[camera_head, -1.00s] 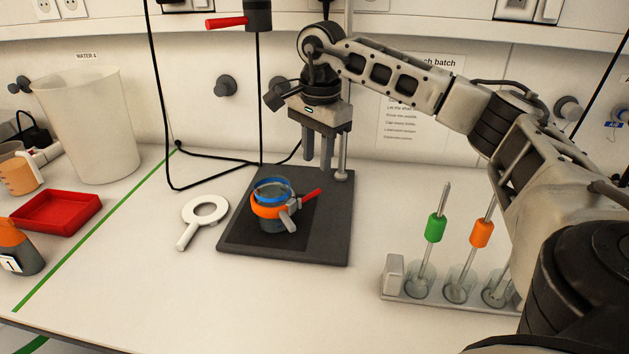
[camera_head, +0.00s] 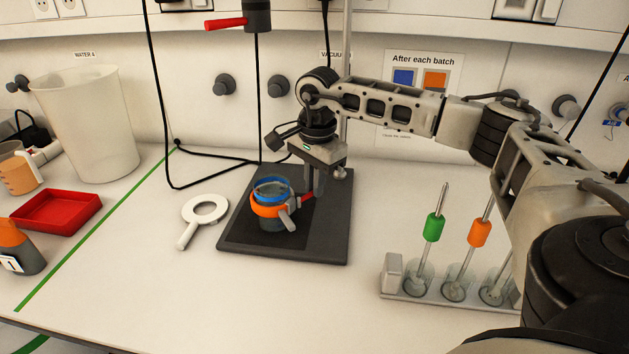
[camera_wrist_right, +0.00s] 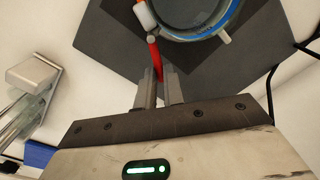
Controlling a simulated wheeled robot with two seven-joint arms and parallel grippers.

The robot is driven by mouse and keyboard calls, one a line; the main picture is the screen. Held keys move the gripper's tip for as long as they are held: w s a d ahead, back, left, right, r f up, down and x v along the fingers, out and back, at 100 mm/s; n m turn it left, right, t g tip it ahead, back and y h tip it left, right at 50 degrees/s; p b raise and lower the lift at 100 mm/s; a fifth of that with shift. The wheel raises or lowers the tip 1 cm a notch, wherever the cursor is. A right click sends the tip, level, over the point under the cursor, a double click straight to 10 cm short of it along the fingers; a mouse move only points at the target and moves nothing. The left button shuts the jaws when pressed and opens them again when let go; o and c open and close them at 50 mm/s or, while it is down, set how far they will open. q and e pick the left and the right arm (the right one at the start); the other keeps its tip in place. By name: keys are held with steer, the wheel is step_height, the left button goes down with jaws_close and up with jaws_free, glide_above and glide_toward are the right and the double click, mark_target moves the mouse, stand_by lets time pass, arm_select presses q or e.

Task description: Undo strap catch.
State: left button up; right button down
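A dark jar with a clear top stands on the grey plate (camera_head: 234,240). A blue ring (camera_head: 288,186) circles its top, and an orange strap (camera_head: 262,208) goes around its body. The strap's catch has a grey piece (camera_head: 288,218) and a red lever (camera_head: 307,197) sticking out to the right. The lever also shows in the right wrist view (camera_wrist_right: 154,55). My right gripper (camera_head: 314,193) points down beside the jar. In the wrist view its fingers (camera_wrist_right: 160,85) are close together on either side of the lever's end, with hardly any gap. My left gripper is out of view.
A white ring-shaped tool (camera_head: 187,232) lies left of the plate. A rack (camera_head: 430,300) with green- and orange-collared rods stands at the right front. A red tray (camera_head: 55,212) and a tall white beaker (camera_head: 88,120) are at the left. Black cables hang behind.

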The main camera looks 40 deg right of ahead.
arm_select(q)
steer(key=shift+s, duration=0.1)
arm_select(e)
steer(key=shift+s+a+m, duration=0.1)
steer(key=shift+s+m, duration=0.3)
steer(key=shift+m, duration=0.7)
steer(key=shift+s+a+m, duration=0.1)
steer(key=shift+s+m, duration=0.3)
steer(key=shift+m, duration=0.7)
steer(key=c, duration=1.5)
jaws_free()
steer(key=shift+r, duration=0.1)
arm_select(q)
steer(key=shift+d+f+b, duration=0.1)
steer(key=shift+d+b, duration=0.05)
steer(key=shift+b, duration=0.4)
arm_select(e)
steer(key=r, duration=1.2)
steer(key=shift+s+a, duration=0.1)
steer(key=shift+s, duration=0.2)
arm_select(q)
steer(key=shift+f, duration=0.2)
arm_select(e)
steer(key=shift+f, duration=0.1)
